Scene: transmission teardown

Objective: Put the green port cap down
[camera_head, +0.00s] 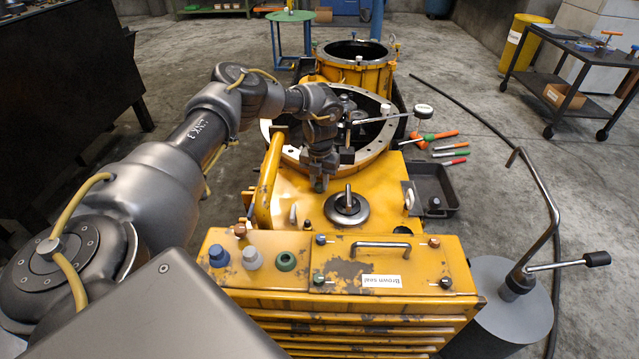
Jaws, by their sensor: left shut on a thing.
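My left gripper (320,184) points down over the flat yellow deck of the housing (385,200), behind and left of a round grey fitting with an upright pin (347,206). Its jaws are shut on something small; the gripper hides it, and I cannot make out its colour. A round green cap-like piece (286,261) with a darker centre stands on the top of the yellow drawer box (390,262), in front of the gripper and apart from it. A pale grey piece (252,258) and a blue one (218,256) stand left of it. My right gripper is out of view.
A large ring flange (372,158) opens behind the gripper. A dial gauge (423,111) sticks out to its right. A black tray (434,190) and several coloured-handled tools lie right of the housing. A bent bar (538,190) rises at the right.

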